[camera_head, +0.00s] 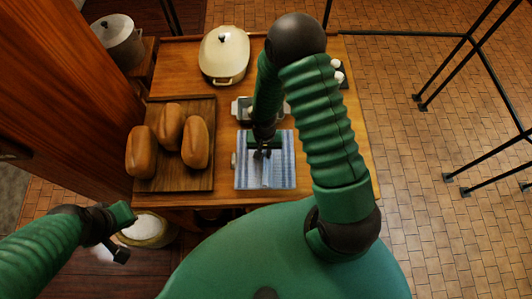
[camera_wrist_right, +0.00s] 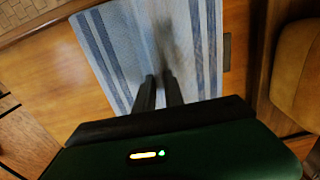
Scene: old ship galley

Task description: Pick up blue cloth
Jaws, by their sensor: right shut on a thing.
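The blue cloth (camera_head: 281,174) has white and blue stripes and lies on the wooden table near its front edge. It also shows in the right wrist view (camera_wrist_right: 120,38), spread under the gripper. My right gripper (camera_head: 263,154) reaches down to the middle of the cloth. In the right wrist view its two fingers (camera_wrist_right: 160,88) are close together, shut on the cloth. The exact pinch is dark and small. My left gripper (camera_head: 122,235) is at the lower left, away from the cloth, and its jaw opening is unclear.
Left of the cloth, several bread loaves (camera_head: 169,127) sit on a dark board (camera_head: 203,178). A lidded cream pot (camera_head: 224,56) is at the back. My right arm hides part of the table's right side.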

